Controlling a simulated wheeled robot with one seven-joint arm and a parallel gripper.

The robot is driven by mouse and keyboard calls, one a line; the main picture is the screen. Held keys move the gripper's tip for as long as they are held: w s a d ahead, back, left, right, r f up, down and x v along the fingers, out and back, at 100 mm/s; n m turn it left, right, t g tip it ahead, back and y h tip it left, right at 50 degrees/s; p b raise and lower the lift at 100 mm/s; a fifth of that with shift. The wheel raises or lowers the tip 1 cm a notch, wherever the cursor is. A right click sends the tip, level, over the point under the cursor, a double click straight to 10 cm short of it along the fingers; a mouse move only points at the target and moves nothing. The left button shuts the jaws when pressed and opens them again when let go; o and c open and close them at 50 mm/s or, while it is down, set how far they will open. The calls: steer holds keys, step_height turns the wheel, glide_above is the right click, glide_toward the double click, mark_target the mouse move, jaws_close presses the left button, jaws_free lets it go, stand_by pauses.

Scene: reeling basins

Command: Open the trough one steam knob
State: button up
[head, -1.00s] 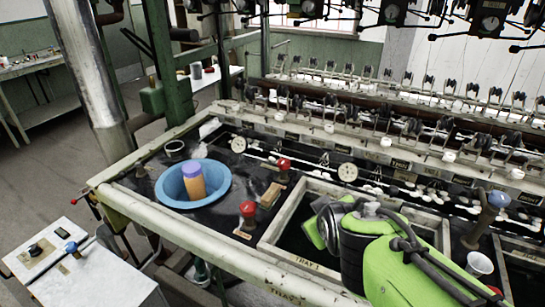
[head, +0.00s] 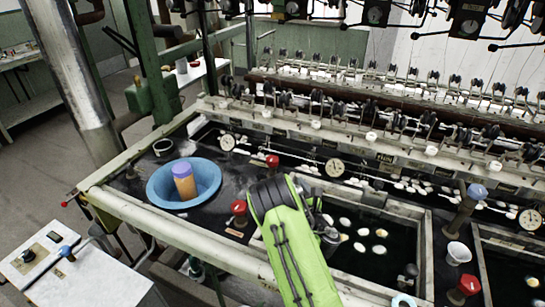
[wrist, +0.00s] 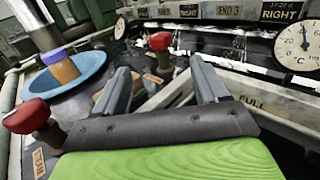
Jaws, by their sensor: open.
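A red knob (head: 238,208) stands on the dark bench top left of the front trough. In the wrist view this red knob (wrist: 27,116) is at the left, with a tag reading STEAM below it. A second red knob (head: 271,160) stands farther back; in the wrist view it is beyond the fingers (wrist: 160,41). My gripper (wrist: 160,72) is open and empty, its two grey fingers spread. The near knob is left of the fingers, not between them. In the head view my green arm hides the fingers.
A blue basin (head: 214,188) with an orange, purple-topped cylinder (head: 185,182) sits left of the knobs. The trough (head: 428,262) at right holds dark water and several white cocoons. Dial gauges (head: 335,167) line the back. Another red knob (head: 468,285) is lower right.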

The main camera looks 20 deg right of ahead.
mark_target(275, 162)
steer(key=w+p, duration=0.4)
steer(key=w, duration=1.1)
steer(key=shift+w+p, duration=0.35)
steer(key=shift+c, duration=0.3)
steer(key=c, duration=0.9)
